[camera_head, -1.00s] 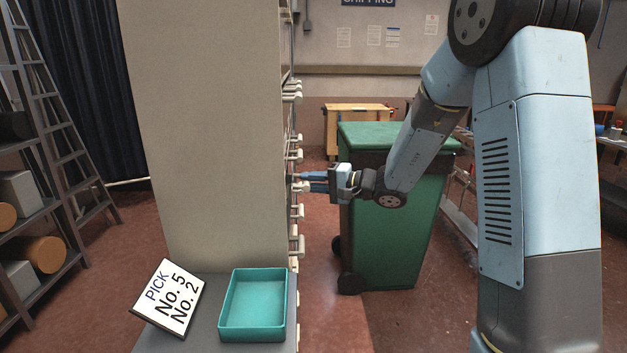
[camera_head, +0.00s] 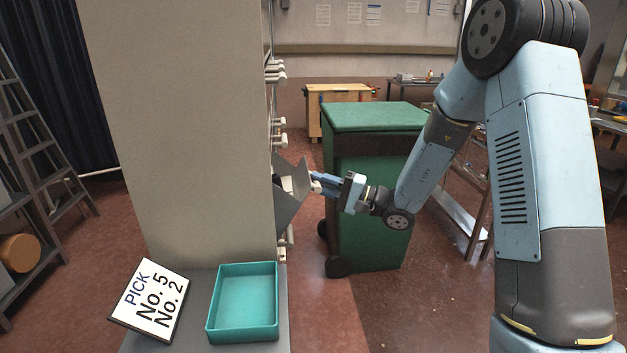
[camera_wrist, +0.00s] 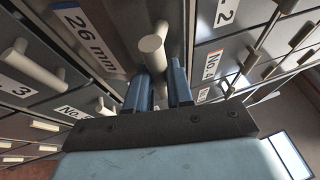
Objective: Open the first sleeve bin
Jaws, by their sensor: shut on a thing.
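A pale tall cabinet (camera_head: 175,130) stands left of centre in the head view, its bin fronts facing right and seen edge-on. One grey tilt bin (camera_head: 287,208) leans out of that face, tipped open. My gripper (camera_head: 317,182) is at its outer edge, shut on its pale handle. In the wrist view my gripper's blue fingers (camera_wrist: 158,88) stand either side of a pale peg handle (camera_wrist: 152,45). The front beside it carries a label (camera_wrist: 88,35) reading "26 mm"; its bin number is hidden. A sign (camera_head: 150,300) reads "PICK No. 5 No. 2".
A teal tray (camera_head: 243,325) sits beside the sign on a grey ledge. A green wheeled bin (camera_head: 368,190) stands close behind my gripper. Other drawer fronts with peg handles, one labelled No. 4 (camera_wrist: 210,67), surround the gripped one. Floor is open right of the ledge.

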